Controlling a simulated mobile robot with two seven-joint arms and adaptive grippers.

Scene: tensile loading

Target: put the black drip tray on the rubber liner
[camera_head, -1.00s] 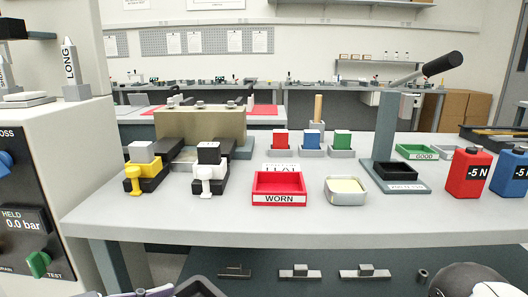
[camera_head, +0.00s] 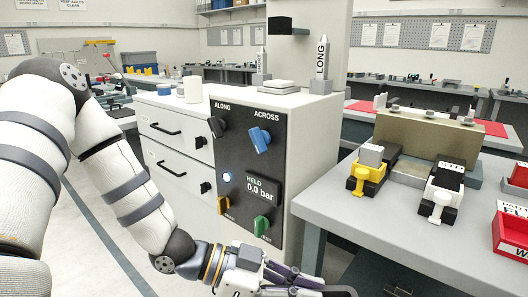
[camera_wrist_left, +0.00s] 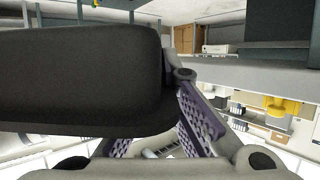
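My left gripper (camera_head: 302,282) shows at the bottom of the head view, in front of the grey table's left end. Its purple fingers appear closed on the black drip tray (camera_head: 342,291), which is mostly cut off by the lower picture edge. In the left wrist view, the black drip tray (camera_wrist_left: 85,80) fills the upper left and hides much of one finger. The purple finger pads of the left gripper (camera_wrist_left: 178,95) lie against its right end. No rubber liner can be made out in the current views. My right gripper is not in view.
A white cabinet with a control panel (camera_head: 248,180) stands just beyond my left gripper. The grey table (camera_head: 385,225) to the right carries a yellow clamp (camera_head: 367,175), a white clamp (camera_head: 440,195) and a red bin (camera_head: 510,235). Its front left area is bare.

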